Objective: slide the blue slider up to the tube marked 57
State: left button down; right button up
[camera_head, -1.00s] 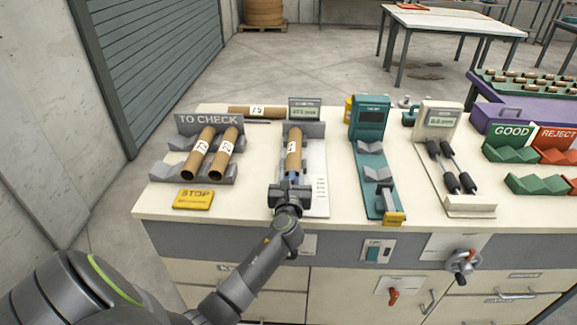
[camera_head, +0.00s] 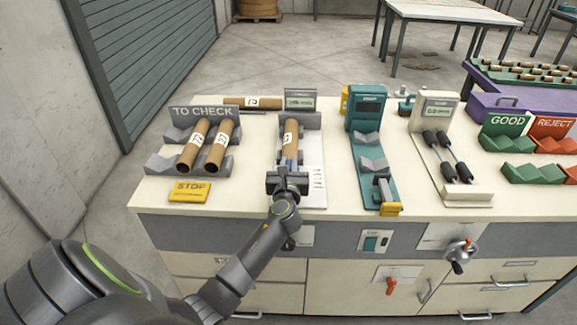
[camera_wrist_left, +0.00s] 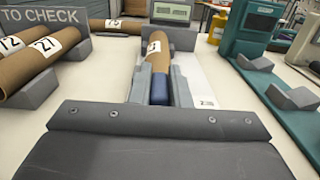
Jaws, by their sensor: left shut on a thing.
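A brown cardboard tube (camera_head: 291,142) with a partly readable white label lies lengthwise in the grey cradle of the gauge (camera_head: 307,120). It also shows in the left wrist view (camera_wrist_left: 158,62). The blue slider (camera_wrist_left: 159,90) is just in front of the tube's near end, touching or almost touching; I cannot tell which. My left gripper (camera_head: 287,180) is shut on the blue slider, with its grey fingers on either side of it in the left wrist view (camera_wrist_left: 159,97). In the head view the gripper hides the slider. My right gripper is out of view.
A TO CHECK rack (camera_head: 160,163) with two labelled tubes stands left of the gauge, a yellow STOP plate (camera_head: 189,192) before it. Another tube (camera_head: 252,103) lies behind. A teal gauge (camera_head: 366,150) and a cream gauge (camera_head: 437,115) stand to the right.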

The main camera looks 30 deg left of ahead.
pick_arm(q)
jog(key=shift+x, duration=1.1)
jog(key=shift+r, duration=0.1)
jog(key=c, duration=1.8)
grip_release()
jog(key=o, duration=0.4)
jog(key=shift+o, duration=0.2)
jog(key=v, duration=1.7)
jog(key=shift+d+b, duration=0.15)
jog(key=shift+b, duration=0.15)
jog(key=shift+s, duration=0.1)
